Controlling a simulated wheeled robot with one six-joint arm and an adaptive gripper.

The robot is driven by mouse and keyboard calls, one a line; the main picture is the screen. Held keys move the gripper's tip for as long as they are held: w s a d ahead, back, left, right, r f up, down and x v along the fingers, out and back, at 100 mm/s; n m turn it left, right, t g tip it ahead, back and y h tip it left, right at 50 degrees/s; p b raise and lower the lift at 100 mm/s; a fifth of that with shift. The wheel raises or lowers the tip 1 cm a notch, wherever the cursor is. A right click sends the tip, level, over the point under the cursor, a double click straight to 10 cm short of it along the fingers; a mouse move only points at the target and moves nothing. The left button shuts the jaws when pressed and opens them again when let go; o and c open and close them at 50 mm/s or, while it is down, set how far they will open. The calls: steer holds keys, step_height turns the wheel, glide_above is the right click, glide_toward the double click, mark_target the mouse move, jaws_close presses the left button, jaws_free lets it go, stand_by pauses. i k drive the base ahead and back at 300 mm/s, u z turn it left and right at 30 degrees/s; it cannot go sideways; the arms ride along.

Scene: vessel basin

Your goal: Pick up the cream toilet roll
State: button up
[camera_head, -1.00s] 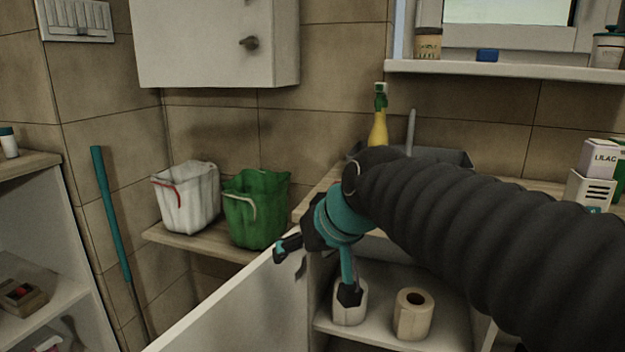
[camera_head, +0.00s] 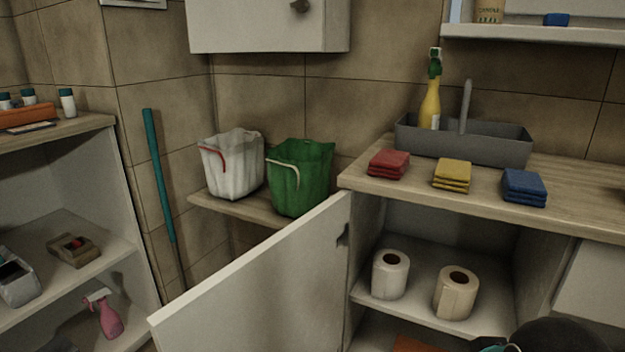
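The cream toilet roll (camera_head: 456,297) stands upright on the upper shelf inside the open cabinet, its dark core hole facing up. A whiter toilet roll (camera_head: 390,276) stands upright to its left, with a small gap between them. Only a dark part of my arm and a bit of teal show at the bottom right edge, below and to the right of the cream roll. My gripper's fingers are out of view. Nothing touches the cream roll.
The cabinet's white door (camera_head: 265,290) is swung open to the left. The wooden counter (camera_head: 400,196) above the shelf bears red (camera_head: 388,164), yellow (camera_head: 452,175) and blue (camera_head: 524,186) folded cloths and a grey caddy (camera_head: 490,145). The shelf (camera_head: 400,308) is clear before the rolls.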

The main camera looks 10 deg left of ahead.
mark_target(456, 288)
steer(key=z, duration=2.75)
steer(key=k, duration=2.1)
steer(key=u, duration=1.6)
